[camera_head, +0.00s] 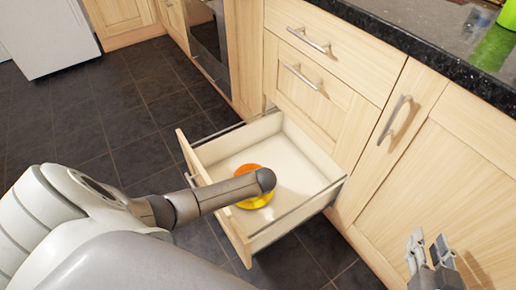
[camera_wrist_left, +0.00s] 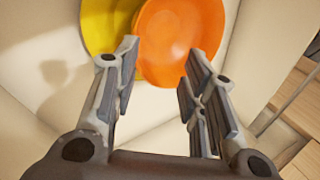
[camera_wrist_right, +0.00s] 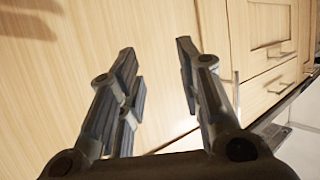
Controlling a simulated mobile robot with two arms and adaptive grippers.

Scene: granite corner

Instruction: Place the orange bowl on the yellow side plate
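The orange bowl (camera_wrist_left: 180,40) lies in the open drawer, overlapping the yellow side plate (camera_wrist_left: 100,25), which shows to its left in the left wrist view. In the head view the orange bowl (camera_head: 249,169) and the yellow side plate (camera_head: 256,201) show on either side of my left arm, which hides part of both. My left gripper (camera_wrist_left: 158,62) is open over the bowl's near edge, with nothing between its fingers; its fingers are hidden in the head view. My right gripper (camera_head: 430,249) is open and empty in front of the cabinet doors; it also shows in the right wrist view (camera_wrist_right: 155,50).
The pulled-out drawer (camera_head: 310,208) has low walls around the dishes, and its pale floor is otherwise bare. A dark granite counter (camera_head: 420,38) with a green object (camera_head: 494,46) runs along the upper right. Cabinet doors with handles stand close by my right gripper.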

